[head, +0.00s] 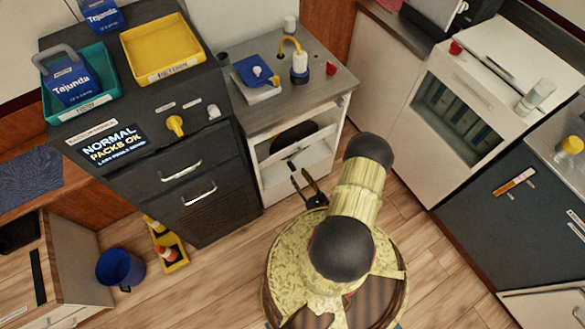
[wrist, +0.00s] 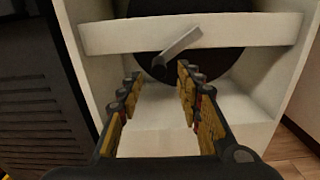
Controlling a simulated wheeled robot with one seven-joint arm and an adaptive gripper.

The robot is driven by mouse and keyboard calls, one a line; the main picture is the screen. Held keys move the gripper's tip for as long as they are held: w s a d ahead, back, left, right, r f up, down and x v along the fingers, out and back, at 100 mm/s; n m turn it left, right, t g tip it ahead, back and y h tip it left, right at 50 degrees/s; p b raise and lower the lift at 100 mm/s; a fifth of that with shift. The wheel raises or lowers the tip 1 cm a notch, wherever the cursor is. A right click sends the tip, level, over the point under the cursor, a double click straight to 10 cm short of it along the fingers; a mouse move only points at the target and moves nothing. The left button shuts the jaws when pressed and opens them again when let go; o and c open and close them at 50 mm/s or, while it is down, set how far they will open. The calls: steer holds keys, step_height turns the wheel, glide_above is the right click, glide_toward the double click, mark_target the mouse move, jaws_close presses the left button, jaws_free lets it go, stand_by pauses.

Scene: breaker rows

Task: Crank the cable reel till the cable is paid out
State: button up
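The cable reel shows as a dark round disc (wrist: 218,62) inside a white open-fronted cabinet, behind a white crossbar; it also shows in the head view (head: 296,137). A grey crank arm (wrist: 178,53) slants across the crossbar's lower edge in the wrist view. My gripper (wrist: 160,72) is open and empty, its two yellow-padded fingers pointing into the cabinet just below the crossbar. The crank's lower end appears between or just beyond the fingertips; I cannot tell whether they touch. In the head view my gripper (head: 299,174) is in front of the cabinet. No loose cable is visible.
The white cabinet (wrist: 291,100) has side walls close around the opening. A dark drawer unit (head: 190,190) with handles stands to its left. Wooden floor is clear right of the cabinet.

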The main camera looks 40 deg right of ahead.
mark_target(292, 168)
steer(key=shift+b+x, duration=0.5)
steer(key=shift+x, duration=2.7)
steer(key=shift+a, duration=0.15)
jaws_close()
